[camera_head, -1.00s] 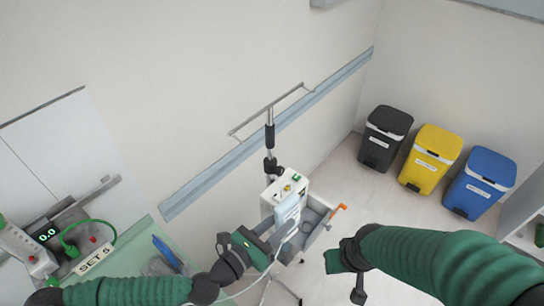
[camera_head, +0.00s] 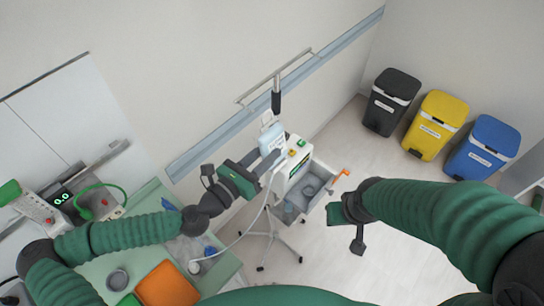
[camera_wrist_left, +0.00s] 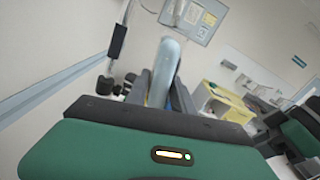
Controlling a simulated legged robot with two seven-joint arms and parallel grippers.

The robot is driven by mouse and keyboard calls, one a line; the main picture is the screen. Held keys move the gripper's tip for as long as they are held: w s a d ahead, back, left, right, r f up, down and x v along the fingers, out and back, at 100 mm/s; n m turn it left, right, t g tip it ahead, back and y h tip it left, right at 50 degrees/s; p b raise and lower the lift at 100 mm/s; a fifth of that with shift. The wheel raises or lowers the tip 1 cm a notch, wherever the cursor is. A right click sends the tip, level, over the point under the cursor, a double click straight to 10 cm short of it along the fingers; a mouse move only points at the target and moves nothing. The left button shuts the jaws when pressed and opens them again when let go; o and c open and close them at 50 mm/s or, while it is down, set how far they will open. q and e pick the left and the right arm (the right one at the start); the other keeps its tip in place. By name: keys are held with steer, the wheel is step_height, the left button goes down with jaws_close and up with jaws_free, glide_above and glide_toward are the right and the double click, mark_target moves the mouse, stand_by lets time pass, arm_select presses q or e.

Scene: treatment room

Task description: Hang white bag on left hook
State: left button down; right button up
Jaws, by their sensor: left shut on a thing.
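The white bag (camera_head: 271,139), pale and bluish, is in my left gripper (camera_head: 266,158), beside the pole of the drip stand. In the left wrist view the bag (camera_wrist_left: 165,68) stands up between the shut fingers (camera_wrist_left: 163,95). The stand's crossbar (camera_head: 275,76) is above the gripper. Its left end, the left hook (camera_head: 239,101), is empty and lies up and left of the bag; the bag is apart from it. A thin tube hangs from the bag area. My right gripper (camera_head: 347,221) is away from the stand at the right; its jaw opening is unclear.
A white pump box (camera_head: 294,165) and an open grey tray (camera_head: 312,187) are on the stand just right of my left gripper. A wall rail (camera_head: 225,133) runs behind. A green-topped table (camera_head: 110,265) is at lower left. Black, yellow and blue bins stand at right.

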arm_select(q)
steer(key=shift+w+a, duration=0.6)
steer(key=shift+a, duration=0.3)
steer(key=shift+w+a+f+b, duration=0.35)
steer(key=shift+w+a+b, duration=0.3)
steer(key=shift+w, duration=0.05)
steer(key=shift+w+a+f+b, duration=0.35)
steer(key=shift+w+a+b, duration=0.25)
steer(key=shift+w+a, duration=0.05)
steer(key=c, duration=1)
jaws_free()
steer(key=shift+f, duration=0.1)
steer(key=shift+a, duration=0.15)
